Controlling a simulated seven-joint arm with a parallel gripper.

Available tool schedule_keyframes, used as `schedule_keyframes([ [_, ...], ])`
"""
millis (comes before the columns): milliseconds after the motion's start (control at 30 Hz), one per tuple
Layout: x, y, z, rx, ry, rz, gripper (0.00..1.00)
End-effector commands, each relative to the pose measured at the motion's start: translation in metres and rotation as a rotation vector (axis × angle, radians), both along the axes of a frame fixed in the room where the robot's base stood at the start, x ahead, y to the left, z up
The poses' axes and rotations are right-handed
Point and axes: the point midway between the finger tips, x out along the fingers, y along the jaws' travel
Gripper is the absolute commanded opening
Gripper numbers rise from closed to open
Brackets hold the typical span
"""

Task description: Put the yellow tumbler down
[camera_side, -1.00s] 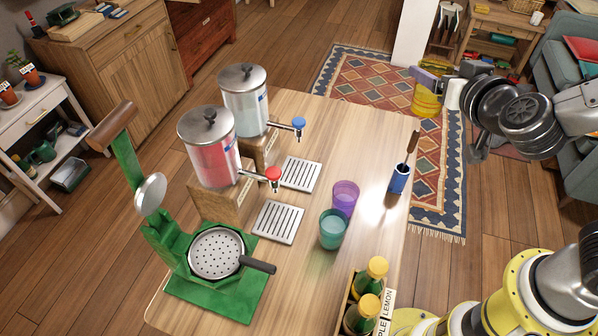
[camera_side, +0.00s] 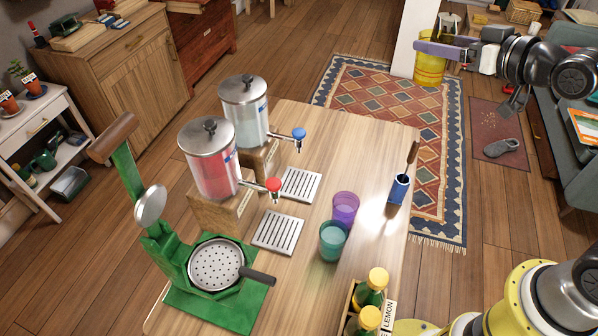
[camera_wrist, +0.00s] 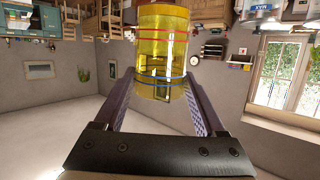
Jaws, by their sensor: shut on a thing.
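The yellow tumbler (camera_side: 430,69) is in the air at the upper right of the side view, beyond the far right corner of the table. It is see-through, with red and blue bands that show in the wrist view (camera_wrist: 162,45). My gripper (camera_side: 428,50) is shut on it, with a purple finger across its upper part in the side view. In the wrist view my gripper's two fingers (camera_wrist: 161,82) stand on either side of the tumbler. I cannot tell whether the tumbler holds anything.
The wooden table (camera_side: 350,150) holds a purple tumbler (camera_side: 345,207), a teal tumbler (camera_side: 333,240), a blue holder (camera_side: 399,189), two dispensers with drip trays (camera_side: 277,231), a green press (camera_side: 215,300) and a bottle crate (camera_side: 352,301). The far right tabletop is clear.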

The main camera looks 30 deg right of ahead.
Motion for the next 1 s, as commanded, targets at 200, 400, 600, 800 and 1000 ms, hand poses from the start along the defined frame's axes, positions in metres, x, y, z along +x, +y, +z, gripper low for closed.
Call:
schedule_keyframes([
  [200, -0.005, -0.005, -0.005, 0.001, -0.013, 0.076, 0.0],
  [400, -0.016, -0.009, -0.017, 0.006, -0.022, 0.182, 0.0],
  [600, -0.045, -0.012, -0.042, 0.02, -0.039, 0.343, 0.0],
  [800, -0.084, -0.011, -0.067, 0.03, -0.058, 0.489, 0.0],
  [1000, -0.117, -0.008, -0.084, 0.035, -0.073, 0.585, 0.0],
])
